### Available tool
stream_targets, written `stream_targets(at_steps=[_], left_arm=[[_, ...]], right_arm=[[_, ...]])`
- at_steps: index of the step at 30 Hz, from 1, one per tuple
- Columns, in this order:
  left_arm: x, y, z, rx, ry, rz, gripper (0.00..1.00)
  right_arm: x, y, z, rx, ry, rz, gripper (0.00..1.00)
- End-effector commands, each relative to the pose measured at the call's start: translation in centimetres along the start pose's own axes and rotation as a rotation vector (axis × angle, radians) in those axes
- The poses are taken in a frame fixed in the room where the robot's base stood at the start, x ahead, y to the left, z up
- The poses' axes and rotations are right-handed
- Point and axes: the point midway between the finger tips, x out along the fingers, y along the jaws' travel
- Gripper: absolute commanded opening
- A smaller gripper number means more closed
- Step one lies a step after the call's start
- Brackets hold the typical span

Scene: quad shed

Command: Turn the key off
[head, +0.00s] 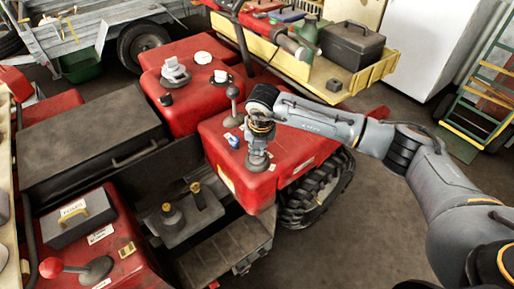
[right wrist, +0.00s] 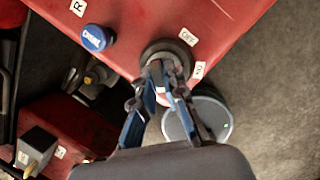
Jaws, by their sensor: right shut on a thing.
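The key switch is a round grey collar on the red panel (head: 290,160) of the vehicle. The collar shows in the right wrist view (right wrist: 165,50), with a white OFF label (right wrist: 188,37) and a white ON label (right wrist: 198,70) beside it. My right gripper (head: 258,160) points down over the collar from above. In the right wrist view its two fingers (right wrist: 162,75) are close together at the collar, shut on the key. The key is mostly hidden between the fingers, so its angle cannot be told. My left gripper is not in view.
A blue choke knob (right wrist: 95,37) stands left of the switch. A large tyre (head: 318,188) is at the panel's right. A yellow trailer (head: 355,80) with a dark toolbox (head: 348,45) stands behind. Floor at right is partly clear.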

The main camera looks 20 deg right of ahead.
Motion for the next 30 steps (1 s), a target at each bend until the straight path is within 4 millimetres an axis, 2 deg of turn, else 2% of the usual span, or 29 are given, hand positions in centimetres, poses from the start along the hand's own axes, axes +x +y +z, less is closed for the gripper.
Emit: stream_targets(at_steps=[18,30], left_arm=[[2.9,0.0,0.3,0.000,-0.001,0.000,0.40],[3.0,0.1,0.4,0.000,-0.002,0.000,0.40]], right_arm=[[0.0,0.4,0.1,-0.378,0.019,0.106,0.00],[-0.1,0.4,0.0,-0.412,0.022,0.115,0.00]])
